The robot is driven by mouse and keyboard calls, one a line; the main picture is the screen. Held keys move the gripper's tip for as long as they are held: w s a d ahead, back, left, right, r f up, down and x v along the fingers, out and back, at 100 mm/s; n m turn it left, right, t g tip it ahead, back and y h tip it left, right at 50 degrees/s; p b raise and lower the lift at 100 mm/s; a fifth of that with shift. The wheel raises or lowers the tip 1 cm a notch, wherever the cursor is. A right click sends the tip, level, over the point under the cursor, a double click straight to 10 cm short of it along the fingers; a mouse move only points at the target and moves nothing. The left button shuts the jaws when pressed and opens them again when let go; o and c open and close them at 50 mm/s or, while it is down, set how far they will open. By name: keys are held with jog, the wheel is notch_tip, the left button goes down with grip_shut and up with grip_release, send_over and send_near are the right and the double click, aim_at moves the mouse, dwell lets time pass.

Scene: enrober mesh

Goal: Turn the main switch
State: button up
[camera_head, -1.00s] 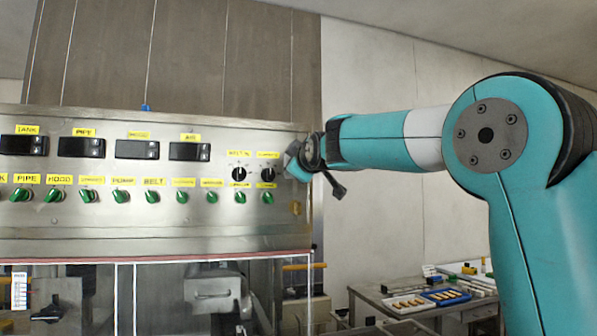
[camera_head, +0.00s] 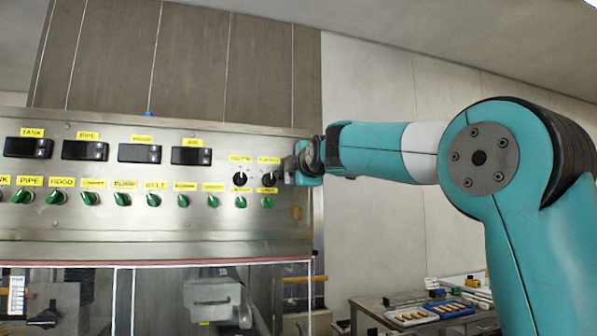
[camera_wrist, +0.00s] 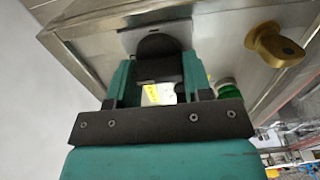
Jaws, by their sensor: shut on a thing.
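The main switch (camera_wrist: 158,48) appears in the wrist view as a black rounded knob on a grey square plate on the steel panel. My gripper (camera_wrist: 157,76) has its two teal fingers on either side of this knob and is shut on it. In the head view my gripper (camera_head: 300,163) is at the right end of the control panel (camera_head: 130,225), and the arm hides the switch there. The exact turn angle of the knob cannot be told.
A brass knob (camera_wrist: 275,45) and a green knob (camera_wrist: 228,90) are close beside my gripper. Black knobs (camera_head: 240,179) and a row of green knobs (camera_head: 122,199) line the panel. A table with trays (camera_head: 408,316) stands at the lower right.

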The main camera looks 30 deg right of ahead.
dwell(0.4)
jog(key=o, duration=0.9)
jog(key=b+v, duration=0.8)
jog(key=v, duration=0.9)
jog(key=shift+s+b, duration=0.2)
jog(key=shift+b, duration=0.2)
jog(key=shift+r, duration=0.1)
